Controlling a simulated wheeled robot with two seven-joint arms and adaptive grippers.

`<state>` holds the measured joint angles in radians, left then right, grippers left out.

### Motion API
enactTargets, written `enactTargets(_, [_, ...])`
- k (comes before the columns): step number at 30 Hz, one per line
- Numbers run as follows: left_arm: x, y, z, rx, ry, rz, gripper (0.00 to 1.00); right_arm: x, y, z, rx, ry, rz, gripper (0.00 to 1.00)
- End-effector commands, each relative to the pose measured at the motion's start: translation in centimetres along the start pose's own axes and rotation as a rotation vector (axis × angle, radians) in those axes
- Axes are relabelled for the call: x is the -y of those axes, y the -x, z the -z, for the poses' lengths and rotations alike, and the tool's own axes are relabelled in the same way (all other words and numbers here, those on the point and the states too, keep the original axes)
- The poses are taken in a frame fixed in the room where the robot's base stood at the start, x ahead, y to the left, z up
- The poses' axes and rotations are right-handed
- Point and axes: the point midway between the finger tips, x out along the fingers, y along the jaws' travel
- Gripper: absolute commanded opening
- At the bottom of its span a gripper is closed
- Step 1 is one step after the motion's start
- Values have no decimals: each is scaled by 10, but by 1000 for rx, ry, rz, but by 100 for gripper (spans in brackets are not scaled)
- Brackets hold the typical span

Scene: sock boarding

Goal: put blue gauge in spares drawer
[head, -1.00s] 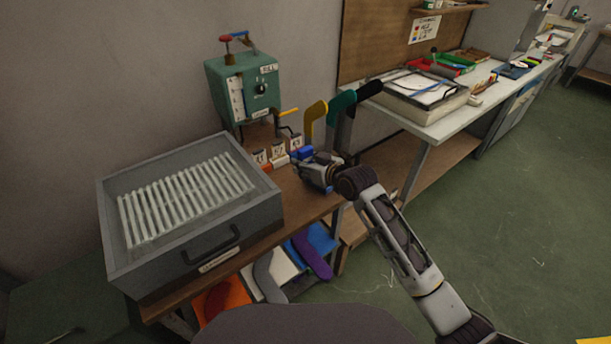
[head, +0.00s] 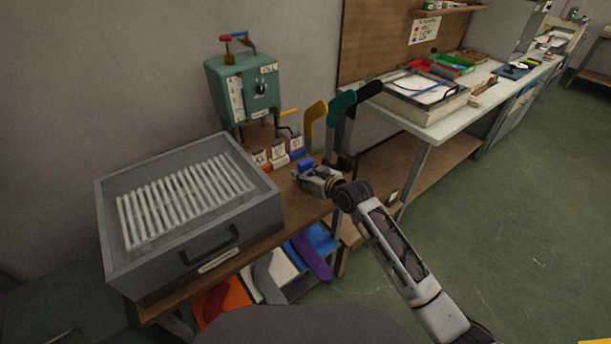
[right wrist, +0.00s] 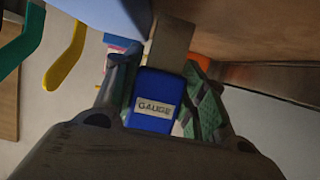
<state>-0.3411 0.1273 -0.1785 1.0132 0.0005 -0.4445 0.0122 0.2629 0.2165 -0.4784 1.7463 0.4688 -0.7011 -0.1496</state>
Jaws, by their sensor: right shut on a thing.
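The blue gauge (right wrist: 153,98), a small block with a white GAUGE label, is between the fingers of my right gripper (right wrist: 160,108), which is shut on it. In the head view the blue gauge (head: 305,165) shows at the tip of my right gripper (head: 308,173), over the right end of the wooden bench. A grey drawer-like box (head: 250,222) with a dark handle and a front label stands left of the gripper, holding a row of pale slats. Its label is too small to read. My left gripper is out of view.
Small numbered cards (head: 279,153) stand just behind the gripper. A green machine (head: 245,88) stands behind them. Yellow, green and black upright shapes (head: 315,115) rise at the bench's right end. Coloured flat shapes (head: 268,277) lie on the shelf below.

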Motion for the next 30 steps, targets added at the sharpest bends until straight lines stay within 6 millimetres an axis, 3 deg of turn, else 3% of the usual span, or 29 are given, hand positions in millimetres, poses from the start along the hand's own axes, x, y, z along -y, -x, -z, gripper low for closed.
enactTargets(4, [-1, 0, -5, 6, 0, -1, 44, 0, -1, -2, 0, 0, 0, 16])
enactTargets(5, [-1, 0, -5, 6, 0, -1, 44, 0, -1, -3, 1, 0, 0, 43])
enactTargets(10, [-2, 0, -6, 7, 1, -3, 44, 0, -1, -2, 0, 0, 0, 63])
enactTargets(23, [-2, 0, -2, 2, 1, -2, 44, 0, 0, 1, -1, 0, 0, 63])
enactTargets(30, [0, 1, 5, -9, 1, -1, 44, 0, 13, 0, 0, 0, 0, 63])
